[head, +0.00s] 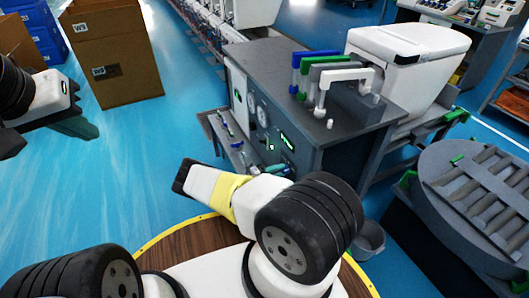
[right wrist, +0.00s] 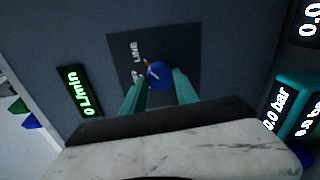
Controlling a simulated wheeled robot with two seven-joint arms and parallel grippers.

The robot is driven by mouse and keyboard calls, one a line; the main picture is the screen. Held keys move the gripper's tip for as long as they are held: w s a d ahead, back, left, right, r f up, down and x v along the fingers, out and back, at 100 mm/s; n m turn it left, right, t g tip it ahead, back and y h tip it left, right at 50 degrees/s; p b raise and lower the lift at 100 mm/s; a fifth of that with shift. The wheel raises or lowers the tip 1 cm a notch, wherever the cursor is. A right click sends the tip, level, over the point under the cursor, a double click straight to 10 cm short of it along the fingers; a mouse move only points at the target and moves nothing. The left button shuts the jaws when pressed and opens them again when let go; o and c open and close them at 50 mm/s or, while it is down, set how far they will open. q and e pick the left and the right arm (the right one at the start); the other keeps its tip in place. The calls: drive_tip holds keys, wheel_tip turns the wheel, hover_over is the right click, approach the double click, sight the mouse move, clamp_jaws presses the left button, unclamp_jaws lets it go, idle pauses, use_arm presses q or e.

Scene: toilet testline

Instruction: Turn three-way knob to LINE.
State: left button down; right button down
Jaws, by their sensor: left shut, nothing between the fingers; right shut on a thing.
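The three-way knob (right wrist: 159,73) is small and blue with an orange-red mark, on a dark square plate (right wrist: 185,50) in the right wrist view. The word LINE is printed beside it, and another label is partly hidden by a finger. My right gripper (right wrist: 160,84) has its two teal fingers on either side of the knob, shut on it. In the head view the knob is too small or hidden to make out on the grey test bench (head: 330,145). My left gripper (head: 90,130) is shut and empty at the left, over the blue floor, far from the bench.
Blue, green and white handles (head: 340,85) stand on the bench near a white cistern (head: 405,50). A cardboard box (head: 110,55) stands back left. A grey round fixture (head: 475,190) is at right.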

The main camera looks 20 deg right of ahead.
idle(0.4)
drive_tip(key=c, duration=0.9)
unclamp_jaws()
drive_tip(key=shift+c, duration=0.2)
drive_tip(key=a, duration=0.8)
drive_tip(key=shift+s+r, duration=0.15)
drive_tip(key=shift+s, duration=0.2)
drive_tip(key=shift+d, duration=0.1)
